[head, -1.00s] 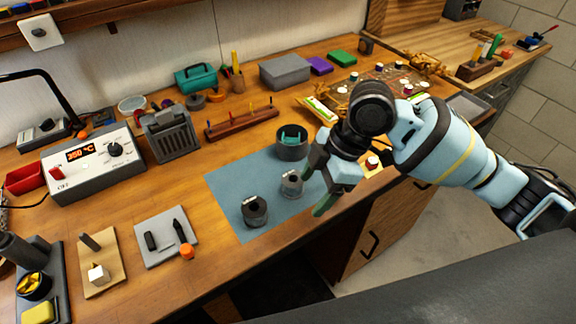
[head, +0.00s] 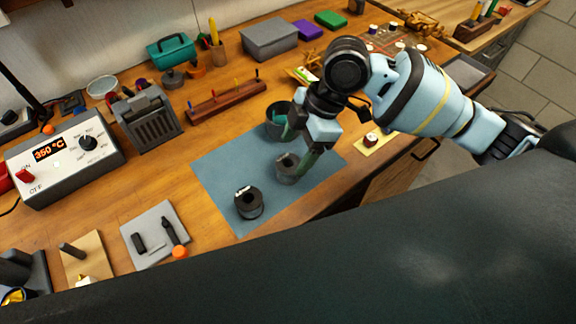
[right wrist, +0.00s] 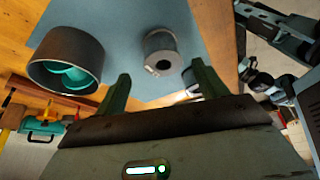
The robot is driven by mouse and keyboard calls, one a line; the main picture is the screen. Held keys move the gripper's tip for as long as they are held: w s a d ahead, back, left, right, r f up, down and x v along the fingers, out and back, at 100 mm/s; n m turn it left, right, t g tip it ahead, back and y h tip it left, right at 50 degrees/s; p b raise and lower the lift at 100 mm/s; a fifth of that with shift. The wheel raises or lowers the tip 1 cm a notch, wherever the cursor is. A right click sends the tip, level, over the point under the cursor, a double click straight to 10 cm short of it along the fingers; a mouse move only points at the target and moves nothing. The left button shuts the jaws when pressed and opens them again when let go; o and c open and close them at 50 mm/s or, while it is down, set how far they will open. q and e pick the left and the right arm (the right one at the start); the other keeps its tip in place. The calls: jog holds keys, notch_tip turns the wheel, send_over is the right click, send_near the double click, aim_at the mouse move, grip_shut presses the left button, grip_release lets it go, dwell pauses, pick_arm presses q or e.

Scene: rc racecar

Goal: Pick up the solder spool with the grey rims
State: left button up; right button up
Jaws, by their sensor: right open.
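The solder spool with grey rims (head: 287,168) stands upright on the blue-grey mat (head: 224,174). In the right wrist view it (right wrist: 162,52) shows its rim and dark centre hole, just beyond the fingertips. A darker, black-rimmed spool (head: 249,203) stands on the mat to its left. My right gripper (head: 301,146) is open and empty, its green fingers close above the grey spool; one fingertip overlaps the spool's right side in the head view. In the right wrist view the gripper (right wrist: 163,82) has its fingers spread to either side of the spool's line. My left gripper is out of view.
A dark round pot with teal inside (head: 277,127) stands just behind the grey spool, near one finger. A small red-and-white item sits on a yellow pad (head: 374,145) at right. The mat's left part is clear. The table's front edge is close.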

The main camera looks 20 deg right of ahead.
aim_at(288, 161)
jog(key=shift+s+a+f, duration=0.1)
jog(key=shift+a+f, duration=0.1)
jog(key=shift+f, duration=0.2)
jog(key=x, duration=0.4)
jog(key=shift+s+f, duration=0.1)
jog(key=c, duration=1.2)
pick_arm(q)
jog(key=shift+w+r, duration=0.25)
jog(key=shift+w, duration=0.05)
pick_arm(e)
jog(key=shift+r, duration=0.6)
jog(key=r, duration=0.2)
jog(key=shift+s+d+r, duration=0.15)
jog(key=shift+s+r, duration=0.15)
jog(key=shift+s, duration=0.1)
pick_arm(q)
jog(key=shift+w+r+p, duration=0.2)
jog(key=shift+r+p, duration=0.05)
jog(key=shift+p, duration=0.05)
pick_arm(e)
jog(key=shift+s+d+r, duration=0.2)
jog(key=shift+s+d, duration=0.55)
jog(key=shift+s, duration=1.65)
jog(key=shift+s+d+r, duration=0.25)
jog(key=shift+s+d, duration=0.5)
jog(key=shift+s, duration=1.7)
jog(key=shift+s+d+r, duration=0.2)
jog(key=shift+s+d, duration=0.55)
jog(key=shift+s, duration=1.65)
